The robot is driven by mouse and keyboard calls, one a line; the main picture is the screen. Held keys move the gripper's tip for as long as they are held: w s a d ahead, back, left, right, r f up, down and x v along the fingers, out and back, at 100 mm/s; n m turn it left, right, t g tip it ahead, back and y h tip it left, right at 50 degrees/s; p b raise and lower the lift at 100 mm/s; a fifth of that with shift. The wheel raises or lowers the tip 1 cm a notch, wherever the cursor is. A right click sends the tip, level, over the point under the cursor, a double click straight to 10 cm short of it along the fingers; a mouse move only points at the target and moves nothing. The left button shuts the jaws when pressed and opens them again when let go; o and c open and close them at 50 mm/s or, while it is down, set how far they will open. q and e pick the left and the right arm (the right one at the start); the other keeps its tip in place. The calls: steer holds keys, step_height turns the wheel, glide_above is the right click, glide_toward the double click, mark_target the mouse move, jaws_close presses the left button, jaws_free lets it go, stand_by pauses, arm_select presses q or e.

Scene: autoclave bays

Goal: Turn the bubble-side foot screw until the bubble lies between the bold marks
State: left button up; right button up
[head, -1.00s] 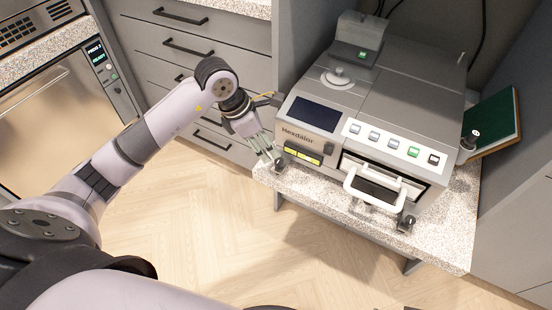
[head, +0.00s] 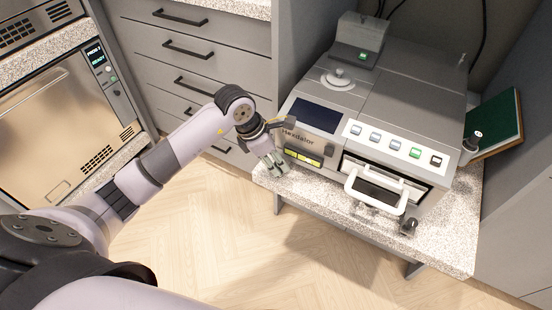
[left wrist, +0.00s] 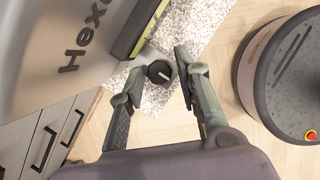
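The grey Hexdalor autoclave (head: 385,105) stands on a speckled bench. Its yellow-green level vial (head: 304,157) sits low on the front left; it also shows in the left wrist view (left wrist: 143,32). The bubble is too small to read. A dark foot screw knob (left wrist: 160,72) with a white pointer line is by the vial. My left gripper (left wrist: 158,70) is open, its fingers on either side of this knob, with a gap visible. In the head view my left gripper (head: 277,168) hides that knob. Another foot screw (head: 408,225) is at the front right corner. My right gripper is not in view.
The white door handle (head: 375,197) sticks out from the front. A green board (head: 495,125) leans at the right, near a dark knob (head: 471,140). The grey drawers (head: 195,50) stand behind my left arm. The floor in front of the bench is clear.

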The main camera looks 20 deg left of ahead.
arm_select(q)
jaws_close()
stand_by(0.3)
steer(key=shift+n, duration=0.3)
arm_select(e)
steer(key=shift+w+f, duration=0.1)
arm_select(q)
steer(key=n, duration=0.2)
steer(key=n+t+y+p, duration=0.1)
steer(key=n, duration=0.1)
steer(key=n+y+p, duration=0.1)
steer(key=n, duration=0.1)
steer(key=shift+s+d+r+t, duration=0.1)
steer(key=shift+s+d+t, duration=0.05)
steer(key=shift+d+t, duration=0.15)
steer(key=shift+d+n+y+p, duration=0.1)
steer(key=shift+n+y+p, duration=0.65)
steer(key=shift+n, duration=1.45)
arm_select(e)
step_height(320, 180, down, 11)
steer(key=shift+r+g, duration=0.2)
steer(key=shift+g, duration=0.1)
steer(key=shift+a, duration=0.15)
arm_select(q)
steer(key=shift+o, duration=1.8)
jaws_free()
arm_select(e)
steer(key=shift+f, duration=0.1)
